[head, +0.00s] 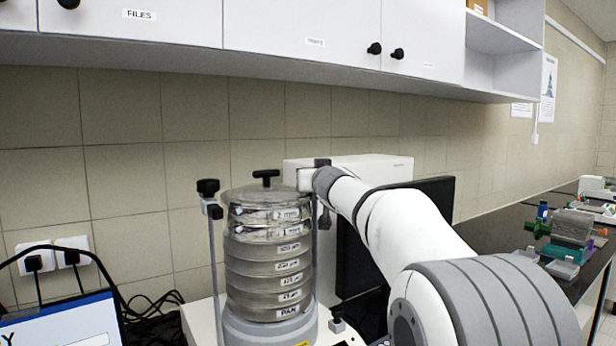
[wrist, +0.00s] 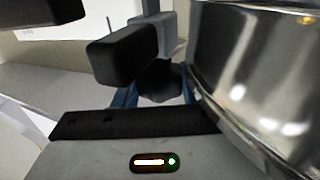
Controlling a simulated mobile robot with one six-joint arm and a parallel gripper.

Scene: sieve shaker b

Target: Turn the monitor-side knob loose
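The sieve shaker's stack of steel sieves (head: 268,250) stands between two upright rods. The monitor-side rod (head: 314,255) is on its right, nearest the black monitor (head: 440,195). My gripper (head: 311,180) is at the top of this rod, beside the sieve lid. The monitor-side knob cannot be made out clearly in the head view, where my wrist covers that spot. In the wrist view a dark rounded shape (wrist: 165,82), possibly the knob, lies just beyond my gripper's body, close to the shiny sieve wall (wrist: 250,70). Whether my fingers touch it is unclear.
The other rod carries a black knob (head: 208,187) at left. A black T-handle (head: 265,177) tops the lid. A white box-like unit (head: 380,166) stands behind. Wall cabinets (head: 300,35) hang above. A laptop (head: 65,325) is at lower left.

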